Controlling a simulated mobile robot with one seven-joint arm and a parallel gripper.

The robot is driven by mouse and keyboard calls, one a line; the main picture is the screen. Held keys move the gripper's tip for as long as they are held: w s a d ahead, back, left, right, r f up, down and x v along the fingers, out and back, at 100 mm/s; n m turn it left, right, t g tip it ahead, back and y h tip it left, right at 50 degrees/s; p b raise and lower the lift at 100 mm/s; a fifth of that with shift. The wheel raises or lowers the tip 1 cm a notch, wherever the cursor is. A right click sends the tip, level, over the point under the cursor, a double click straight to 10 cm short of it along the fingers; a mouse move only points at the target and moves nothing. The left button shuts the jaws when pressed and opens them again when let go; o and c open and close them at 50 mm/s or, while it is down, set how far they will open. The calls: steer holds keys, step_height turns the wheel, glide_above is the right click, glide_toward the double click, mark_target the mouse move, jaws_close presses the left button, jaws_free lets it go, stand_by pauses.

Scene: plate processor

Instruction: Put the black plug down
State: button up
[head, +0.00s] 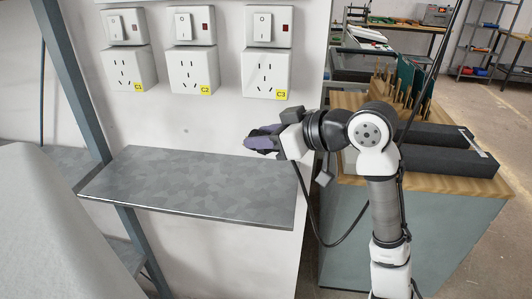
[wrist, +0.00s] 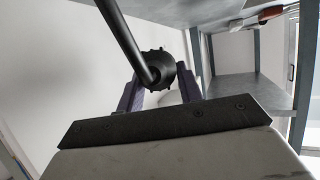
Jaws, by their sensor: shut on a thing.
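My gripper (head: 262,140) has purple fingers and is above the right end of the grey metal shelf (head: 185,180), close to the wall. In the wrist view my gripper (wrist: 160,88) is shut on the black plug (wrist: 159,68), which sits between the two fingertips. A thick black cable (wrist: 124,38) runs from the plug to the top left of that view. In the head view the plug is hidden by the gripper. I cannot tell whether the plug touches the shelf.
Sockets labelled C1 (head: 128,69), C2 (head: 193,70) and C3 (head: 266,73) are on the wall above the shelf, each under a switch box. The shelf top is bare. A wood-topped cabinet (head: 440,182) with black foam blocks (head: 445,160) stands to the right.

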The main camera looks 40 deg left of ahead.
mark_target(266, 175)
steer(key=shift+w+a, duration=0.45)
steer(key=shift+w, duration=0.35)
step_height(266, 175, down, 3)
steer(key=shift+s+d+r, duration=0.1)
steer(key=shift+r, duration=0.1)
steer(key=shift+f+p, duration=0.5)
steer(key=shift+f, duration=1.1)
steer(key=shift+f+p, duration=0.35)
steer(key=shift+f, duration=0.2)
steer(key=shift+f+b, duration=0.3)
steer(key=shift+f, duration=0.05)
steer(key=o, duration=1.1)
steer(key=shift+r, duration=0.1)
